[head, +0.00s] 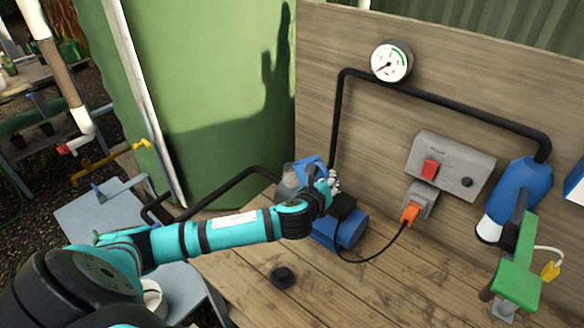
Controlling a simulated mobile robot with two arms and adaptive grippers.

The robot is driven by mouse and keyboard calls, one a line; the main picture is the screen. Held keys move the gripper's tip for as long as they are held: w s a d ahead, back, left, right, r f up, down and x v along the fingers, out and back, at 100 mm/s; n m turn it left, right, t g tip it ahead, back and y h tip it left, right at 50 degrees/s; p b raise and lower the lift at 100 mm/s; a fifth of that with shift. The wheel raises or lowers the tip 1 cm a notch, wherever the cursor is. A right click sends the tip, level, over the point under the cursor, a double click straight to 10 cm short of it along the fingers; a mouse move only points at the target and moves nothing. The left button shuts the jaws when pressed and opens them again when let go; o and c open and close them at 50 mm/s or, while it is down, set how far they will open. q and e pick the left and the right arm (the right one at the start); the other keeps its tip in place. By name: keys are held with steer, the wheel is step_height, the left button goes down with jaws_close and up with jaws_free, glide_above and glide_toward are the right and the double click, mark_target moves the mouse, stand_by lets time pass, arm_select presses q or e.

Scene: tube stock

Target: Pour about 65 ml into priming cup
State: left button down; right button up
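My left arm reaches in from the lower left across the bench. Its gripper (332,182) is at the blue pump (350,230), over the pump's upper part. The fingers are small and partly hidden, so I cannot tell whether they are open or shut. A blue piece (310,162) shows just behind the wrist; I cannot tell whether it is held. I cannot make out the priming cup; the arm covers part of the pump. A round black cap (283,278) lies on the wooden bench (350,295). My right gripper is not in view.
A pressure gauge (391,62), black pipe (450,103) and grey switch box (450,165) are on the back board. The front middle of the bench is mostly clear.

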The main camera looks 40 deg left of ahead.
mark_target(324, 169)
arm_select(q)
steer(key=shift+w+a+r+n+g+h, duration=0.2)
steer(key=shift+a+n+g+h, duration=0.1)
steer(key=shift+a+n+h, duration=0.25)
stand_by(1.1)
steer(key=shift+w+a+r+n+g+h+p, duration=0.1)
steer(key=shift+a+r+n+g+h+p, duration=0.15)
steer(key=shift+r+p, duration=0.3)
steer(key=shift+w+a+r+n+g+h+p, duration=0.1)
steer(key=shift+a+r+n+g+p, duration=0.05)
steer(key=shift+a+r+n+p, duration=0.3)
stand_by(0.9)
steer(key=f+b, duration=0.1)
steer(key=d+f+m+b, duration=0.1)
steer(key=f, duration=0.1)
steer(key=shift+s+d+t, duration=0.1)
steer(key=shift+s+t, duration=0.1)
steer(key=shift+t, duration=0.1)
steer(key=shift+s+d+r+m+t+y, duration=0.2)
steer(key=shift+d+m+t+y, duration=0.1)
steer(key=shift+d+m+y, duration=0.55)
steer(key=shift+m+y, duration=0.05)
steer(key=shift+m, duration=0.05)
steer(key=shift+s+d+f+m+t+y+b, duration=0.3)
steer(key=shift+d+f+m+t+b, duration=0.15)
steer(key=shift+d+b, duration=0.2)
steer(key=shift+s+d+f+m+t+y+b, duration=0.2)
steer(key=shift+d+f+m+t+y+b, duration=0.15)
steer(key=shift+d+f+m+b, duration=0.2)
